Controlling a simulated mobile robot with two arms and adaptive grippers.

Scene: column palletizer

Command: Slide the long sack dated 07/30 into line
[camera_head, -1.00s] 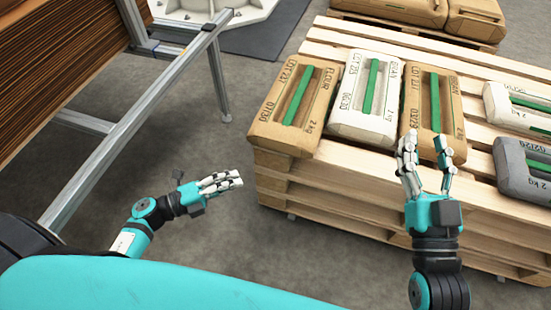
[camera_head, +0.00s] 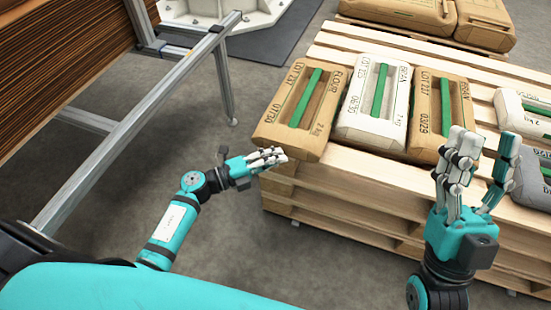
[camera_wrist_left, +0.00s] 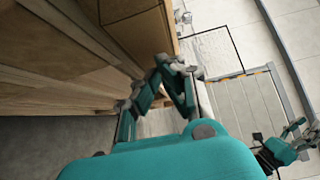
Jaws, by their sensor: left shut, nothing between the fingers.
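The long brown flour sack dated 07/30 (camera_head: 268,128) lies at the left end of the row on the pallet, with a green strip in its middle. It sits slightly turned and its near end reaches the pallet's front edge. My left gripper (camera_head: 279,156) is shut and empty at that sack's near left end. Whether its fingertips touch the sack I cannot tell. In the left wrist view its fingers (camera_wrist_left: 178,72) show beside a brown sack surface (camera_wrist_left: 135,28). My right gripper (camera_head: 487,150) is open and empty in front of the brown sack dated 03/29 (camera_head: 427,148).
A white sack (camera_head: 350,128) lies just right of the flour sack. Another white sack (camera_head: 510,118) and a grey sack (camera_head: 530,185) lie further right on the wooden pallet (camera_head: 340,205). A metal frame (camera_head: 130,130) stands at left. Floor between is clear.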

